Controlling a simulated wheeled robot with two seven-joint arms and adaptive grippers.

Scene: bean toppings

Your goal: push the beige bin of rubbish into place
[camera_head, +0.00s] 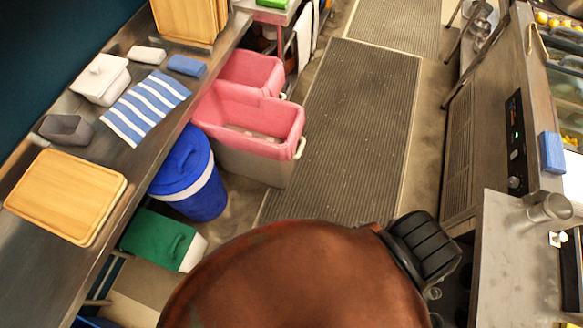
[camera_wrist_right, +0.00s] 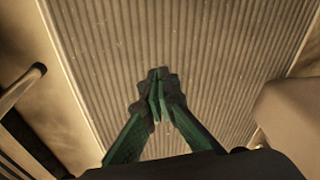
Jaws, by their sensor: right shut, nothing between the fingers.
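A beige bin (camera_head: 250,165) with a pink liner over its rim stands on the floor, right of the long counter in the head view. Some pale rubbish (camera_head: 245,132) lies low inside it, and a pale handle (camera_head: 299,149) sticks out on its right side. My right gripper (camera_wrist_right: 158,75) shows in the right wrist view, shut and empty above a ribbed floor mat. A pale rounded block (camera_wrist_right: 290,110) is at the right edge there; I cannot tell whether it is the bin. My right gripper does not show in the head view. My left gripper is in neither view.
A second pink-lined bin (camera_head: 250,72) stands just behind. A blue lidded bin (camera_head: 190,170) and a green-lidded box (camera_head: 158,240) stand along the counter (camera_head: 75,200). The ribbed mat (camera_head: 350,120) right of the bins is clear. Equipment (camera_head: 515,150) lines the right side.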

